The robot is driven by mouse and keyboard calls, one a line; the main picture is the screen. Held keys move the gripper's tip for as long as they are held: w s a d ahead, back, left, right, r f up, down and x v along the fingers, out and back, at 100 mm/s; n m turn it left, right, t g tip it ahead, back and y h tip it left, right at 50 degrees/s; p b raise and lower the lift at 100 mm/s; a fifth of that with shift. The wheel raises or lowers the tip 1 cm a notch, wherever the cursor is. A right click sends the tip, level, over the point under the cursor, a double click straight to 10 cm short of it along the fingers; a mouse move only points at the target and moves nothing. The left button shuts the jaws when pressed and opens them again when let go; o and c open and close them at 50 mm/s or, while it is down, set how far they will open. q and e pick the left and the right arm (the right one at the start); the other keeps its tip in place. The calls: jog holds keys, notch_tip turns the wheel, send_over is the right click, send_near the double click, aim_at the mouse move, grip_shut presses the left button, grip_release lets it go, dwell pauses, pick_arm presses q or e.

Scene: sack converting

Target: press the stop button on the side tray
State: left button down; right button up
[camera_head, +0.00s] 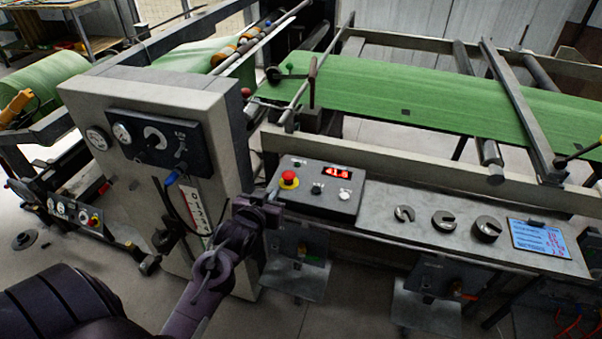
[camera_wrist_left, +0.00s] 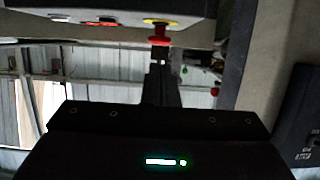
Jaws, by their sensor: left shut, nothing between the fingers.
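The stop button (camera_head: 289,180) is a red mushroom head on a yellow ring. It sits on the left of a grey control box with a red lit display, on the side tray (camera_head: 380,224). My left gripper (camera_head: 272,194) is shut and empty, just left of and slightly nearer than the button. In the left wrist view the red button (camera_wrist_left: 159,39) is straight beyond the shut fingertips (camera_wrist_left: 160,66), very close. I cannot tell whether they touch. My right gripper is in neither view.
A grey cabinet (camera_head: 221,110) with gauges and a blue-tipped lever (camera_head: 171,179) stands close left of my left gripper. Green sheet (camera_head: 420,95) runs behind. Another red button (camera_head: 95,220) is far left.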

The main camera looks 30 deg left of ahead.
pick_arm(q)
notch_tip(320, 180, up, 5)
jog(key=t, duration=0.1)
jog(key=p, duration=0.2)
send_over(286, 188)
notch_tip(286, 188, down, 2)
jog(key=shift+a+f, duration=0.1)
notch_tip(286, 188, down, 4)
jog(key=shift+r+p, duration=0.25)
jog(key=shift+p, duration=0.05)
jog(key=shift+f, duration=0.35)
jog(key=shift+f, duration=0.15)
